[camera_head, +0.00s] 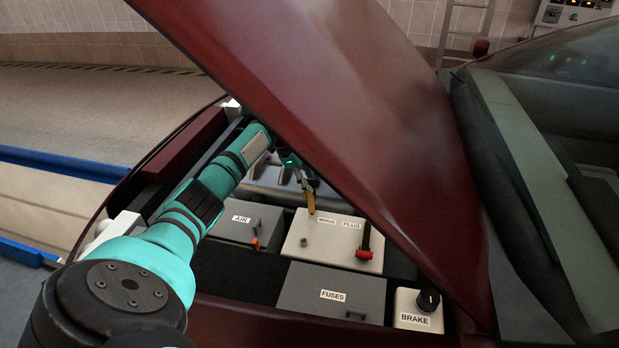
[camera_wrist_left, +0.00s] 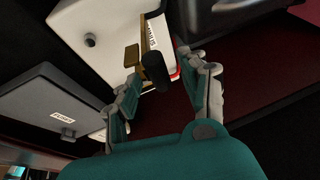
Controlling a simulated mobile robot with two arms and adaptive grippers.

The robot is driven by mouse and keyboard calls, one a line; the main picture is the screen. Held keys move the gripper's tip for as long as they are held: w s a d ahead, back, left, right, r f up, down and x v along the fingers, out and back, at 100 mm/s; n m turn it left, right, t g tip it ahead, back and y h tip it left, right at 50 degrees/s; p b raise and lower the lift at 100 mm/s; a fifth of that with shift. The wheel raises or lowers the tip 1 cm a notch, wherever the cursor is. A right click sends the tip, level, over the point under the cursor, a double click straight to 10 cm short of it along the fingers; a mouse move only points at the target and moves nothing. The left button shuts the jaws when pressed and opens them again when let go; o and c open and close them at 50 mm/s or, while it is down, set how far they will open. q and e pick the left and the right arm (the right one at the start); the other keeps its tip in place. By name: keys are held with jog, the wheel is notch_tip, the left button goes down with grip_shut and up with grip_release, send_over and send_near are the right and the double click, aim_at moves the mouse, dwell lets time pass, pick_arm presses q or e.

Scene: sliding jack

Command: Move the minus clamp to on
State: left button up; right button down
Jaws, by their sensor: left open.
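The white battery box (camera_head: 335,258) has MINUS and PLUS labels and a bare grey post (camera_head: 303,242) on its left part. The minus clamp (camera_head: 311,196) is a brass-yellow piece upright near the MINUS label, off that post. In the left wrist view its black handle (camera_wrist_left: 155,72) and brass part show between my fingertips. My left gripper (camera_head: 293,162) reaches in under the hood, open around the handle; I cannot tell whether a finger touches it. It also shows in the left wrist view (camera_wrist_left: 160,72). A red clamp (camera_head: 364,245) stands by the PLUS label.
The raised dark red hood (camera_head: 330,80) hangs close above my left gripper. An AIR box (camera_head: 240,222) is left of the battery. A FUSES box (camera_head: 330,291) and a BRAKE reservoir (camera_head: 418,308) are in front.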

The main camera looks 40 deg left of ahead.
pick_arm(q)
jog(key=shift+w, duration=0.15)
jog(key=shift+s, duration=0.3)
jog(key=c, duration=0.4)
grip_shut()
pick_arm(e)
jog(key=shift+s+d, duration=0.25)
jog(key=shift+s, duration=0.05)
jog(key=shift+f, duration=0.1)
